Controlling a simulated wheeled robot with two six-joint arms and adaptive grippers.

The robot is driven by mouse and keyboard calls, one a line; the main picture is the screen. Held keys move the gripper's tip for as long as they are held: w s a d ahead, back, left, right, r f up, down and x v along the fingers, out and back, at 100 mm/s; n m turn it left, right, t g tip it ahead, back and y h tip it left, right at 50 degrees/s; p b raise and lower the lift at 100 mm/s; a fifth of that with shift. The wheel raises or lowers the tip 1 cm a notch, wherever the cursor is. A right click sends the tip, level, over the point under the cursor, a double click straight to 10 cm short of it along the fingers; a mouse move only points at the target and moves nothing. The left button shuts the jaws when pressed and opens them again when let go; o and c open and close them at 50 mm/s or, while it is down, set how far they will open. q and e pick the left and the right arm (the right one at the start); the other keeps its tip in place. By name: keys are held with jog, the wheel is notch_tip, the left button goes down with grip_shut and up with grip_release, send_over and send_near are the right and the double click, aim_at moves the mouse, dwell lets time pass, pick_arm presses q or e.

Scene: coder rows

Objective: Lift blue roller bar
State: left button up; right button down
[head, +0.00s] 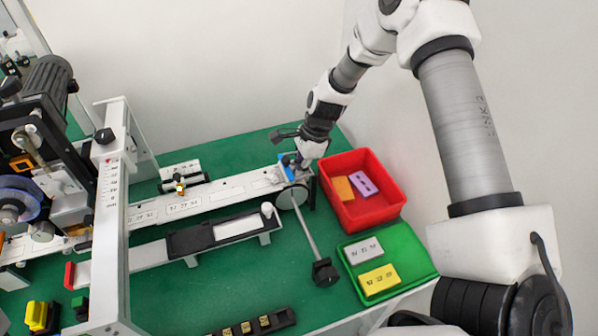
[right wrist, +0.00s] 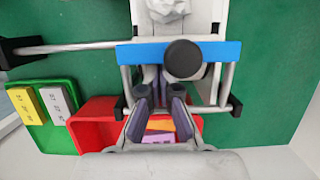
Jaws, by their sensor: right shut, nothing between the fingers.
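The blue roller bar (head: 285,168) is at the right end of the white conveyor track, mostly covered by my right gripper (head: 298,163) in the head view. In the right wrist view the blue bar (right wrist: 222,50) lies across the track's end frame, with a round black knob (right wrist: 183,58) in front of it. My right gripper (right wrist: 163,88) is shut with nothing between its fingers. Its fingertips are right beside the bar's lower edge, near the knob; I cannot tell whether they touch it. My left gripper is not in view.
A red bin (head: 386,211) with orange and purple blocks stands right of the track's end. A green tray (head: 422,262) with grey and yellow blocks lies in front of it. A grey rod (head: 307,231) runs forward from the end frame. A labelling machine stands left.

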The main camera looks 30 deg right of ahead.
jog(key=shift+y+b, duration=0.4)
jog(key=shift+b, duration=0.2)
jog(key=y+b, duration=0.2)
jog(key=b, duration=0.1)
jog(key=t+y+b, duration=0.1)
jog(key=shift+r+y+b, duration=0.25)
jog(key=shift+y+b, duration=0.1)
jog(key=shift+y, duration=0.05)
jog(key=shift+d+r+t+y+b, duration=0.1)
jog(key=shift+r+t+y+b, duration=0.2)
jog(key=shift+y+b, duration=0.55)
jog(key=shift+r+y, duration=0.25)
jog(key=shift+y, duration=0.4)
jog(key=shift+r, duration=0.3)
jog(key=shift+d, duration=0.1)
